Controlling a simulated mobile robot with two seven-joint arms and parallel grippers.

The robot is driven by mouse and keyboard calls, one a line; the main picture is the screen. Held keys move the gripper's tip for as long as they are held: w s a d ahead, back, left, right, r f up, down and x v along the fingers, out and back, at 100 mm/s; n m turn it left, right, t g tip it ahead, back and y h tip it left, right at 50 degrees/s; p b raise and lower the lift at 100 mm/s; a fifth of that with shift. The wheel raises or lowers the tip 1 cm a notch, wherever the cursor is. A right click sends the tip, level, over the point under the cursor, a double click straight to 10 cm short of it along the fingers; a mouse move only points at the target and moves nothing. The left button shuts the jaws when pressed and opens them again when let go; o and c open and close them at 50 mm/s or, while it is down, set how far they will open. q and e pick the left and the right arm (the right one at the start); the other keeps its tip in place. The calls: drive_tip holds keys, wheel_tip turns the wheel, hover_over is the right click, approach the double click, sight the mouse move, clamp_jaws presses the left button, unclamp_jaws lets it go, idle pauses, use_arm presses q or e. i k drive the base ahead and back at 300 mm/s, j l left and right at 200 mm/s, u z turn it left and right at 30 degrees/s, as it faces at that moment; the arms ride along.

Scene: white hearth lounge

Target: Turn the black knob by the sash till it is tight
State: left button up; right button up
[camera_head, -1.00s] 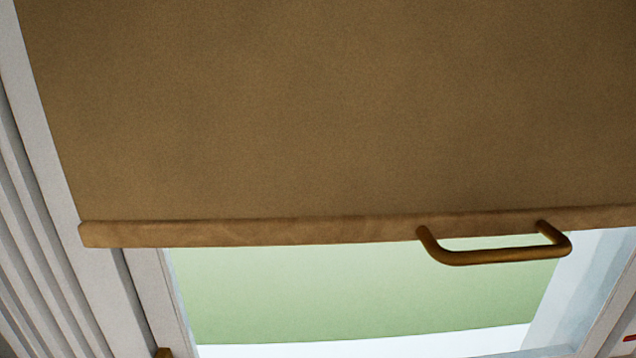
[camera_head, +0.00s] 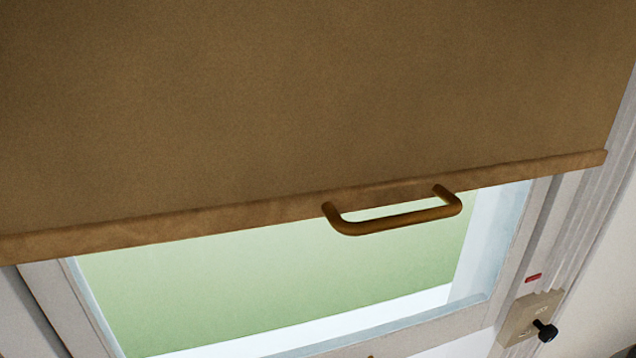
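The black knob (camera_head: 545,331) sits on a beige plate (camera_head: 528,318) on the white window frame, at the lower right of the head view. The sash (camera_head: 478,318) is the white frame around the pane, to the left of the knob. A small red mark (camera_head: 533,278) shows on the frame just above the plate. Whether the knob is tight cannot be told from here. Neither of my grippers is in view.
A brown blind (camera_head: 300,100) covers the upper part of the window. A brass-coloured handle (camera_head: 395,220) sticks out from its bottom bar. Green shows through the pane (camera_head: 270,280) below. A white wall (camera_head: 605,280) is at the right.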

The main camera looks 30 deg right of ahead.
sight(547, 333)
drive_tip(key=k+z, duration=0.1)
drive_tip(key=z, duration=0.35)
drive_tip(key=k+z, duration=0.1)
drive_tip(key=z, duration=0.4)
drive_tip(key=l+z, duration=0.15)
drive_tip(key=z, duration=0.3)
drive_tip(key=k+l+z, duration=0.1)
drive_tip(key=z, duration=0.4)
